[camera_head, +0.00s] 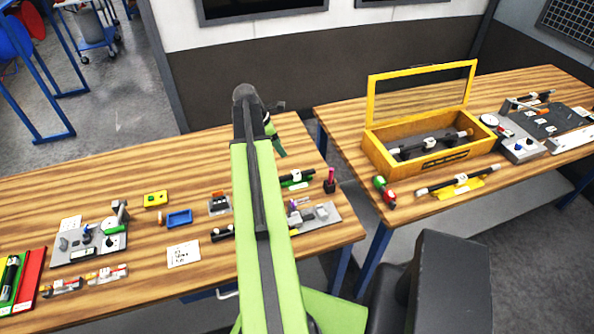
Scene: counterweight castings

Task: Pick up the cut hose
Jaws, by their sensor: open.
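I cannot pick out the cut hose for certain. A short black tube-like piece (223,234) lies on the left table beside my green arm, and the arm may cover part of it. My arm rises through the middle of the picture and bends at its dark top joint. The far part of the arm is mostly hidden behind the near link. I cannot make out the jaws of my gripper or anything held in them.
The left table (150,285) holds a yellow block (155,198), a blue tray (179,218), a white card (184,254) and a grey fixture (95,245). The right table (350,135) holds a yellow open-lidded box (385,160) and a black rod (440,186). A gap separates the tables.

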